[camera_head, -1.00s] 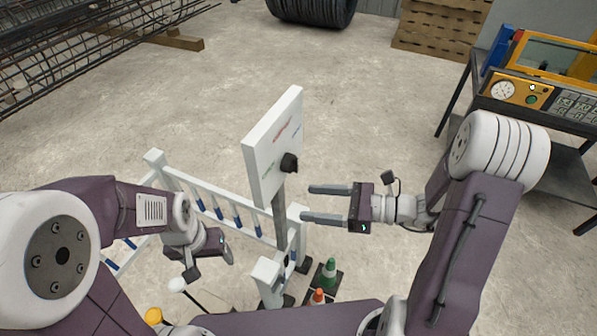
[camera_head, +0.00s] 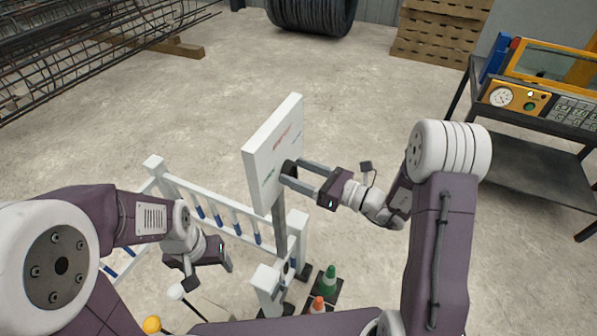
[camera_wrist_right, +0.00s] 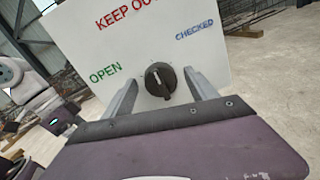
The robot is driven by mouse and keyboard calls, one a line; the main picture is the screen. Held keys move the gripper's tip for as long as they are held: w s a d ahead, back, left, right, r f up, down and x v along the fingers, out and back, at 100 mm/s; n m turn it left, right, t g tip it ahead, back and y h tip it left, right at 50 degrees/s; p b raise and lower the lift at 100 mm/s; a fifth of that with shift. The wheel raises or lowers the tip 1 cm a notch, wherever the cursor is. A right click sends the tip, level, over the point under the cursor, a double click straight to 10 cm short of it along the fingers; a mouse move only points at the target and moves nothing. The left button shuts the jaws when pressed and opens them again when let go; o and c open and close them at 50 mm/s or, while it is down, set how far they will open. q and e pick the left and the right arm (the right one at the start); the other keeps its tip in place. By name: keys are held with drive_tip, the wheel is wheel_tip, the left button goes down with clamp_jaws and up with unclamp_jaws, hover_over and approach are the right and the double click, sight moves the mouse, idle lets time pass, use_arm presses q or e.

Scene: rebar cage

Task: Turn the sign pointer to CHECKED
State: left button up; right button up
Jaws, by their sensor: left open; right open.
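The white sign board (camera_head: 265,170) stands upright on a post. In the right wrist view the board (camera_wrist_right: 225,60) shows red KEEP OUT at the top, blue CHECKED (camera_wrist_right: 194,33) at upper right and green OPEN (camera_wrist_right: 104,73) at left. The black round pointer knob (camera_wrist_right: 160,80) sits below them; its exact pointing direction is hard to tell. My right gripper (camera_head: 294,173) is open at the board, its fingers on either side of the knob in the wrist view (camera_wrist_right: 160,79). Whether they touch it is unclear. My left gripper (camera_head: 210,273) is open and empty, low left of the post.
A white barrier (camera_head: 215,208) with blue-marked bars runs left of the sign post. A cart with a yellow control panel (camera_head: 520,98) stands at right. The floor behind the sign is clear.

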drive_tip(key=shift+c, duration=0.4)
drive_tip(key=c, duration=1.3)
drive_tip(key=shift+w+d+m+g+p, duration=0.1)
drive_tip(key=shift+m+g+p, duration=0.3)
drive_tip(key=shift+m+p, duration=5.5)
drive_tip(key=o, duration=1.4)
